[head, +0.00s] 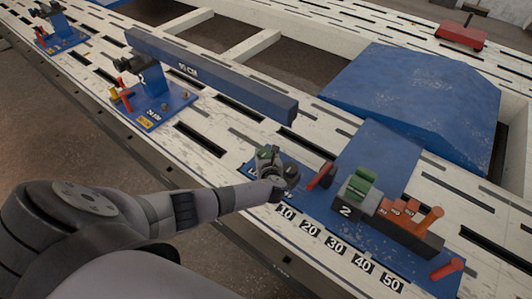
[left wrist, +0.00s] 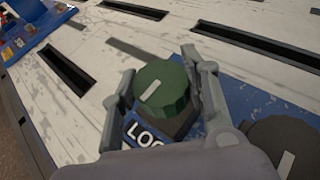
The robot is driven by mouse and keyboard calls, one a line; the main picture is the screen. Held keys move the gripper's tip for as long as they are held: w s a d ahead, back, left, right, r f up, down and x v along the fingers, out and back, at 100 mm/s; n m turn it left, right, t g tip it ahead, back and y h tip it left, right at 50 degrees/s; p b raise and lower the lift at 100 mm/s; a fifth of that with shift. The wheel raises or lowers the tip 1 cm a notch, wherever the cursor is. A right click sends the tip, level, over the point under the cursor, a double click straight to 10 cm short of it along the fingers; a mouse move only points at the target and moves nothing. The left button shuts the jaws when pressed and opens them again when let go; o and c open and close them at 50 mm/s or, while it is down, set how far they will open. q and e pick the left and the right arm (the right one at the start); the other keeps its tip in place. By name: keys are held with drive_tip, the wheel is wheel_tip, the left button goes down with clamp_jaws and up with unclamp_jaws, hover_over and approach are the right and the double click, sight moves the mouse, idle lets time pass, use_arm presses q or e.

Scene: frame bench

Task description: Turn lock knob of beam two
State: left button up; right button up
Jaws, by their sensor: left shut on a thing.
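The lock knob (left wrist: 165,90) is green with a pale pointer line, on a dark base beside a blue plate lettered "LOC...", the rest hidden. My left gripper (left wrist: 163,88) has one finger on each side of the knob and is shut on it. In the head view my left gripper (head: 271,168) is at the left end of the blue plate, and the green knob (head: 266,153) shows only in small part. A block marked "2" (head: 345,210) stands on the same plate, to the right. My right gripper is out of view.
A second, dark round knob (left wrist: 285,145) is close to the right finger. A large blue ramp (head: 415,90) is at the back.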

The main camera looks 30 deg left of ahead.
sight(266, 153)
use_arm(q)
drive_tip(key=shift+y, duration=0.3)
drive_tip(key=o, duration=1.2)
wheel_tip(266, 153, up, 10)
idle(0.3)
drive_tip(key=shift+n, duration=0.3)
